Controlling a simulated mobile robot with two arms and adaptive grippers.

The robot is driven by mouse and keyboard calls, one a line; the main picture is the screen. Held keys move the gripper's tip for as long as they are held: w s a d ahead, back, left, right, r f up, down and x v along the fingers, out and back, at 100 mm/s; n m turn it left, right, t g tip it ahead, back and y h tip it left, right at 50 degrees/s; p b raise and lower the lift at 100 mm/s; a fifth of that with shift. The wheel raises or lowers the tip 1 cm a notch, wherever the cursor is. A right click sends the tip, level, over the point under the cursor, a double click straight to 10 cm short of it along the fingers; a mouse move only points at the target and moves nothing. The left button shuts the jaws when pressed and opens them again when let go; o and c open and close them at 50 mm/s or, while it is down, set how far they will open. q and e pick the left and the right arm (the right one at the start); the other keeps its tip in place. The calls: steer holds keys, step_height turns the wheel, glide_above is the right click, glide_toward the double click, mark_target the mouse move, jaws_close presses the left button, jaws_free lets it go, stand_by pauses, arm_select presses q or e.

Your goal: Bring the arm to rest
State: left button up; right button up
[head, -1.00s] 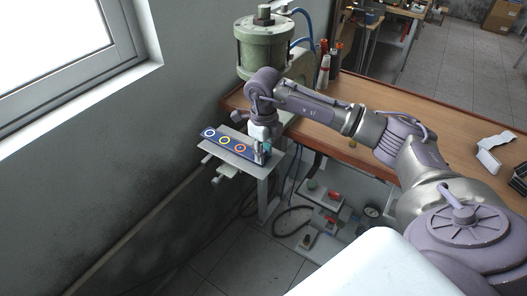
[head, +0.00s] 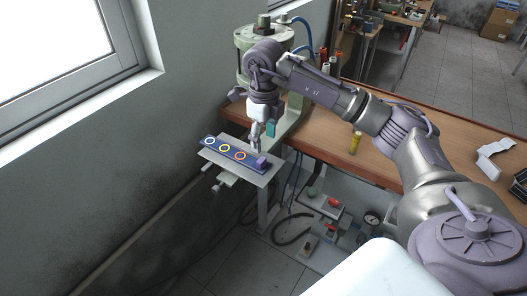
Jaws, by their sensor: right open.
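My right arm reaches in from the right over the wooden bench. My right gripper (head: 256,137) points down and hangs just above the right end of a small metal plate (head: 232,172). It is open, with nothing seen between its fingers. On the plate lies a dark blue strip (head: 224,148) with a white, a yellow and an orange ring in a row. A small purple block (head: 262,161) sits at the strip's right end, below the gripper. My left gripper is not in view.
A green pneumatic press (head: 262,38) stands behind my right arm. A yellow cylinder (head: 355,142) stands on the wooden bench (head: 385,168). White folded pieces (head: 490,158) lie at the right. Fittings with red and green knobs (head: 325,205) are below. A wall and window are at left.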

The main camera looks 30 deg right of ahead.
steer(key=shift+r, duration=1.8)
